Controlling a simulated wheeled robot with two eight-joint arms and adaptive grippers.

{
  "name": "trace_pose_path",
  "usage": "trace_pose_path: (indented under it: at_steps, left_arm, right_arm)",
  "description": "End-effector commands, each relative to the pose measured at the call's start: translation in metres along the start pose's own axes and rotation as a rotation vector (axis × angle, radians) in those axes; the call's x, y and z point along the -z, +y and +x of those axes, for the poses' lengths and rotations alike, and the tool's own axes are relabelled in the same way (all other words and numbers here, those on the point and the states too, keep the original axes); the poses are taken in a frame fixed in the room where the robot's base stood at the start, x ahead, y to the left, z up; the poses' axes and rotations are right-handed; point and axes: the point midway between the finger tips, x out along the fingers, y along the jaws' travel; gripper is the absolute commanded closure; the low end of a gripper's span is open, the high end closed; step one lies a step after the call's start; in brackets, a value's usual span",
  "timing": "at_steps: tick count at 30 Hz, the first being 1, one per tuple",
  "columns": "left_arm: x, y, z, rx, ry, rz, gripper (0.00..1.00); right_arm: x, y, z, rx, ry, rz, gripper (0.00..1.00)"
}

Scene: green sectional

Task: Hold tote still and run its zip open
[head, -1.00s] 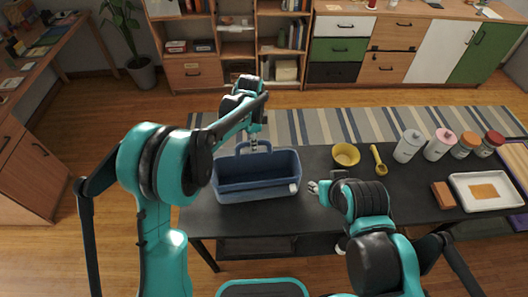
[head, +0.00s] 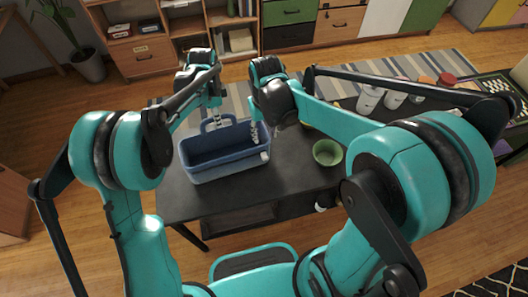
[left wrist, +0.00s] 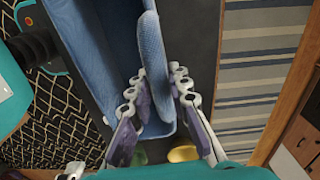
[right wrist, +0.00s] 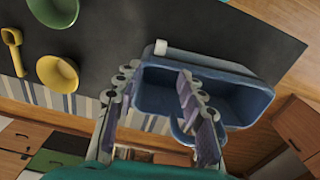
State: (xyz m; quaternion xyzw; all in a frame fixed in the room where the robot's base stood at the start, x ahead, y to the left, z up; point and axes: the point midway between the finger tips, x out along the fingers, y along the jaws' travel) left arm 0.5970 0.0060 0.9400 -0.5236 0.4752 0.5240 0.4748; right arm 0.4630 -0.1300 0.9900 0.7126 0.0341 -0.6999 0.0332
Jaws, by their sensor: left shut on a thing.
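The blue tote (head: 200,174) stands upright on the dark table, its handle (head: 217,122) rising from its far side. A small white tab, perhaps the zip pull (head: 264,156), sits at its right end and shows in the right wrist view (right wrist: 160,47). My left gripper (head: 213,102) is shut on the handle; in the left wrist view the fingers (left wrist: 160,98) flank the handle. My right gripper (head: 255,138) is over the tote's right end, beside the tab. In the right wrist view its fingers (right wrist: 155,98) are apart, with no tab between them.
A green bowl (head: 327,152) stands on the table to the right of the tote. A yellow bowl (right wrist: 57,73) and yellow scoop (right wrist: 12,50) lie beyond it. Several jars (head: 395,98) stand farther right. The table's front edge is clear near the tote.

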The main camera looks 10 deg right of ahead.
Motion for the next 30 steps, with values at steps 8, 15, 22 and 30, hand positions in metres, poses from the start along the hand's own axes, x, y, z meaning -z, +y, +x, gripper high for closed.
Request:
trace_pose_path:
  at_steps: [8,15,22,30]
  left_arm:
    - [0.0,0.0,0.0,0.0,0.0,0.0,1.0]
    - [0.0,0.0,0.0,0.0,0.0,0.0,1.0]
    - [0.0,0.0,0.0,0.0,0.0,0.0,1.0]
    - [0.0,0.0,0.0,0.0,0.0,0.0,1.0]
  right_arm:
    - [0.003,-0.002,0.025,0.0,-0.021,-0.003,0.6]
    - [0.003,-0.002,0.074,0.0,-0.019,-0.003,0.6]
    - [0.002,-0.002,0.111,0.0,-0.019,-0.003,0.6]
    - [0.001,-0.001,0.125,0.0,-0.019,-0.003,0.6]
